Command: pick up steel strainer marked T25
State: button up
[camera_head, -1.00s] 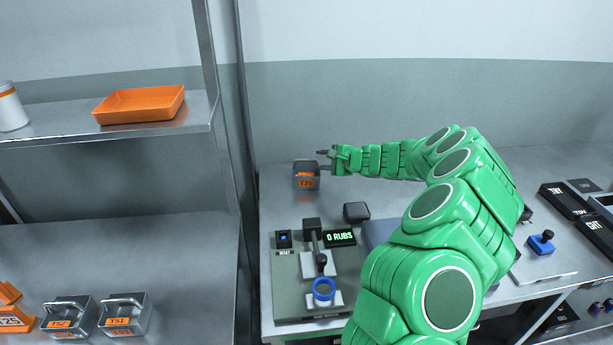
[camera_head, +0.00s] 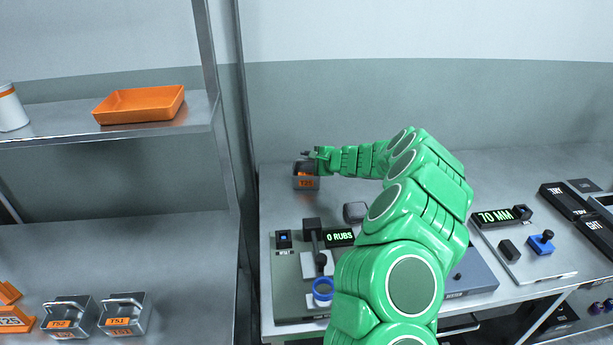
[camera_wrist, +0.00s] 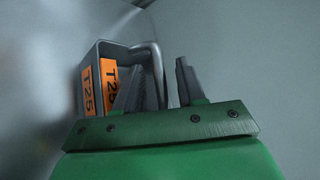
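The steel strainer marked T25 (camera_head: 306,184) is a small open-topped steel box with orange T25 labels and a bar handle. It stands at the back left of the steel table. In the wrist view the strainer (camera_wrist: 90,62) is on the left, its handle running along its right side. My gripper (camera_head: 312,155) is at the strainer's top in the head view. In the wrist view my gripper (camera_wrist: 160,85) is open, with one dark finger over the strainer's opening and the other right of the handle. The handle appears between the fingers; I cannot tell if they touch it.
A bench device reading 0 RUBS (camera_head: 340,237) stands in front of the strainer, with a small dark block (camera_head: 356,211) nearby. A metal rack post (camera_head: 240,150) rises close on the left. Strainers T52 (camera_head: 68,313) and T51 (camera_head: 124,313) sit on the lower left shelf.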

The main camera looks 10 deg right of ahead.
grip_shut()
dwell(0.4)
notch_tip(320, 180, up, 4)
jog(key=shift+s+d+f, duration=0.1)
jog(key=shift+f, duration=0.05)
jog(key=s+r, duration=0.9)
jog(key=s, duration=0.4)
jog(key=shift+s+d+r, duration=0.15)
jog(key=shift+s, duration=0.25)
